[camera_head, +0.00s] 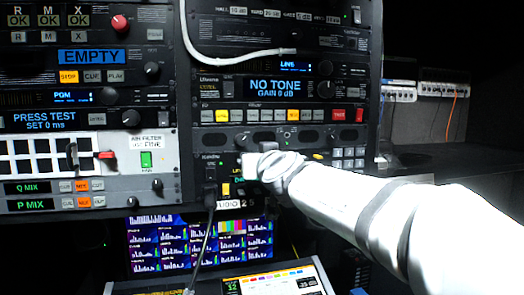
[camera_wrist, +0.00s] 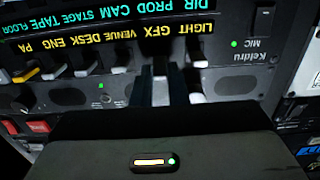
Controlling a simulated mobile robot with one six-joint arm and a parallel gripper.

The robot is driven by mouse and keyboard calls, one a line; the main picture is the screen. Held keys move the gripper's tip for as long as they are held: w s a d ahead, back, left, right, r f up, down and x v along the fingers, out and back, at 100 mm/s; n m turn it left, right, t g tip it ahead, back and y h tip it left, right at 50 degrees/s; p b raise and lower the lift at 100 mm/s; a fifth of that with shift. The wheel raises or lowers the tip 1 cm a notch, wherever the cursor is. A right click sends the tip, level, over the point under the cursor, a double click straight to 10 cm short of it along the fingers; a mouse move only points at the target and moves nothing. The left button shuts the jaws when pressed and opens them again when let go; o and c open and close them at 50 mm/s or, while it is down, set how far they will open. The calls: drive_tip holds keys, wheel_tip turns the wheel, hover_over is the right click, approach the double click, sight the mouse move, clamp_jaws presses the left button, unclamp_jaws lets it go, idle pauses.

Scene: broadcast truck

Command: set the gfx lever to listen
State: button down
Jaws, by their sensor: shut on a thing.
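The intercom panel (camera_wrist: 235,75) carries a row of small levers beneath a lit label strip, upside down in the wrist view. The yellow GFX label (camera_wrist: 161,31) stands between LIGHT and VENUE. My gripper (camera_wrist: 162,80) has its two dark fingers at the GFX column, shut on the gfx lever. The venue lever (camera_wrist: 121,56) and the light lever (camera_wrist: 199,78) stand close on either side. In the head view my gripper (camera_head: 249,168) is at the panel, its fingers and the lever too small to make out.
Yellow, white and red buttons (camera_head: 280,116) sit on the unit above. A black cable (camera_head: 207,225) hangs from the panel's left side. A monitor (camera_head: 195,245) and a tilted touch screen (camera_head: 265,281) lie below.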

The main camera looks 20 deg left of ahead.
drive_tip(key=shift+d+r, duration=0.1)
drive_tip(key=shift+r, duration=0.1)
drive_tip(key=c, duration=1.4)
unclamp_jaws()
drive_tip(key=shift+f, duration=0.1)
drive_tip(key=shift+c, duration=0.2)
drive_tip(key=v, duration=0.7)
drive_tip(key=shift+s+d, duration=0.25)
drive_tip(key=shift+s, duration=0.1)
drive_tip(key=s+d+f+m+g+h+b, duration=0.1)
drive_tip(key=s+d+f+g+h+b, duration=0.2)
drive_tip(key=d+f, duration=0.6)
drive_tip(key=s+d+f+m+g+h+b, duration=0.15)
drive_tip(key=s+d+f, duration=0.4)
drive_tip(key=f, duration=0.65)
drive_tip(key=s+d+f+g+h+b, duration=0.1)
drive_tip(key=s+d+f+g+b, duration=0.15)
drive_tip(key=d+f, duration=0.65)
drive_tip(key=s+d+f+m+g+h+b, duration=0.1)
drive_tip(key=s+d+f+m+g+h, duration=0.2)
drive_tip(key=s+d+f, duration=0.5)
wheel_tip(320, 180, down, 4)
drive_tip(key=s+g, duration=0.1)
drive_tip(key=s, duration=0.1)
drive_tip(key=shift+s+d+r+m+g, duration=0.2)
drive_tip(key=shift+s+r+m+g, duration=0.05)
drive_tip(key=shift+s+m+g, duration=0.1)
